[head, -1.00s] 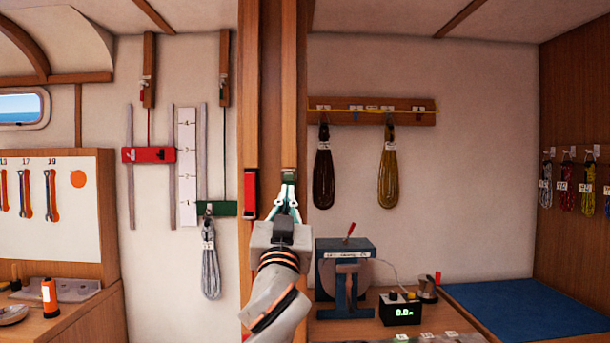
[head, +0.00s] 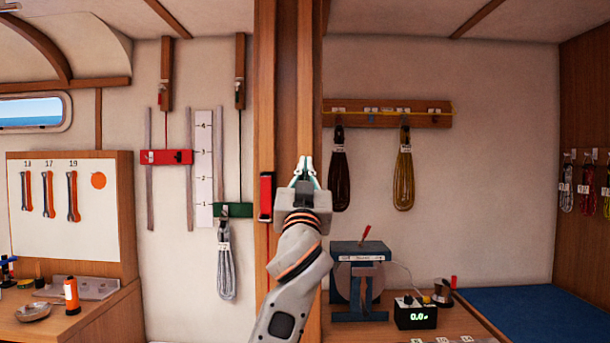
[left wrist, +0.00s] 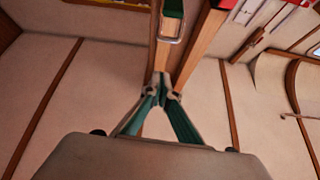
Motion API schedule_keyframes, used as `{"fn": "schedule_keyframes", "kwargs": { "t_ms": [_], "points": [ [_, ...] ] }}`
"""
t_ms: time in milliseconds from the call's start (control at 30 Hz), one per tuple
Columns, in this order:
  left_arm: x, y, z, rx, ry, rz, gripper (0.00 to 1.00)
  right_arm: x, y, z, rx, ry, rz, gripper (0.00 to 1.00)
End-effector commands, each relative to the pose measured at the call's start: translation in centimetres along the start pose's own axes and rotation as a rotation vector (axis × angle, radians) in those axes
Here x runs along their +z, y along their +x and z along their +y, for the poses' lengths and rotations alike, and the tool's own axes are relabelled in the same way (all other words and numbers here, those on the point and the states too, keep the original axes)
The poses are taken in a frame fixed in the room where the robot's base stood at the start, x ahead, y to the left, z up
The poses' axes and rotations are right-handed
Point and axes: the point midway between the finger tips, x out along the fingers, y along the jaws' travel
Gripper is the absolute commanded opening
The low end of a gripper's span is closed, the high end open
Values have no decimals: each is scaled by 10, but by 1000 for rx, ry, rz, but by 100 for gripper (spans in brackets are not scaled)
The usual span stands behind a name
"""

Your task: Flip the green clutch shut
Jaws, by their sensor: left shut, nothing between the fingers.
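A green, box-shaped part, apparently the green clutch (left wrist: 173,20), sits on a wooden strip at the top of the left wrist view, with a metal loop at its end. In the head view my gripper covers that part of the pillar, so I cannot tell the lever's position. My left gripper (head: 306,168) is in front of the wooden pillar (head: 290,80), fingers pointing up. In the left wrist view its fingertips (left wrist: 161,92) meet, empty, apart in the picture from the green part. My right gripper is not in view.
A red clutch-like part (head: 266,197) is on the pillar's left side. Left of it, a red slider (head: 166,157) and a green slider (head: 233,210) hang on lines beside a numbered scale (head: 203,165). Coiled lines (head: 403,175) hang to the right, above a blue stand (head: 361,250).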

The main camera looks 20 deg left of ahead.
Motion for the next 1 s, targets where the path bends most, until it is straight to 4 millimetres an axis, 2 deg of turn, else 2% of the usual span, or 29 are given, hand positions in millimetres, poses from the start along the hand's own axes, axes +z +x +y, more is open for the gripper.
{"fn": "schedule_keyframes", "kwargs": {
  "t_ms": [33,233,300,500,1000],
  "points": [
    [-3,13,0,0,4,2,0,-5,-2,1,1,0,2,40],
    [-3,50,-1,-1,4,2,0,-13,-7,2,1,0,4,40],
    [15,40,1,2,3,-3,0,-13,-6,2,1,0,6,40],
    [33,33,0,1,2,-1,0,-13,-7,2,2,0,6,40],
    [38,31,0,1,-1,1,0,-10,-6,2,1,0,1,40]
  ]
}}
